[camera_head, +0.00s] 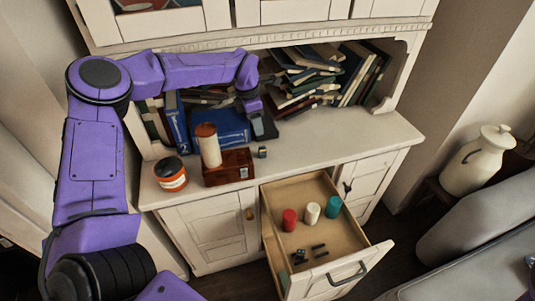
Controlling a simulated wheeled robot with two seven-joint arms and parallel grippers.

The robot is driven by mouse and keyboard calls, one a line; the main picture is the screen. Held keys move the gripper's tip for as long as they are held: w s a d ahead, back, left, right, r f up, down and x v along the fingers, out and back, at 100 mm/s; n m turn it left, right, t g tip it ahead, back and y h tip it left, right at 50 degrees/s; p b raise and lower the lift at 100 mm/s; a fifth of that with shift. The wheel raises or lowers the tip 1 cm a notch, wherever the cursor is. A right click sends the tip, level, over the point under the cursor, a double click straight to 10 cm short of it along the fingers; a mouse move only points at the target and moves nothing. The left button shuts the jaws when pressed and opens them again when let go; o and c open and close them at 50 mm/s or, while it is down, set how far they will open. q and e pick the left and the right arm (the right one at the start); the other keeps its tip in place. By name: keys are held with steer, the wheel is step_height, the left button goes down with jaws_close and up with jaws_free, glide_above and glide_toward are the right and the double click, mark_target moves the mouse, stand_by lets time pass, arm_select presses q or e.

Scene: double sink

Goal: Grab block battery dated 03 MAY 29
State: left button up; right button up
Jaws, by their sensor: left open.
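A small dark block with a yellowish band (262,152), which looks like a block battery, stands on the cabinet's counter just right of a reddish-brown box. Its date is too small to read. My left gripper (263,130) is open and points down at the back of the counter, behind and above this block, apart from it. Small dark pieces (300,256) lie in the open drawer; I cannot tell whether any is a block battery. My right gripper is not in view.
The open drawer (345,238) holds red, white and teal cylinders. Books (310,75) fill the shelf behind. The counter's right side is clear.

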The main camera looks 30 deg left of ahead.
arm_select(q)
steer(key=p, duration=0.1)
glide_above(262, 147)
steer(key=f, duration=0.4)
steer(key=shift+s+a+f, duration=0.1)
steer(key=shift+a+f, duration=0.1)
steer(key=shift+f, duration=0.2)
steer(key=f+p, duration=0.1)
steer(key=f, duration=0.1)
steer(key=f+p, duration=0.1)
steer(key=f, duration=0.1)
steer(key=shift+d+f, duration=0.2)
steer(key=shift+f, duration=0.2)
steer(key=shift+w+f, duration=0.2)
steer(key=shift+f, duration=0.3)
steer(key=shift+s, duration=0.1)
jaws_close()
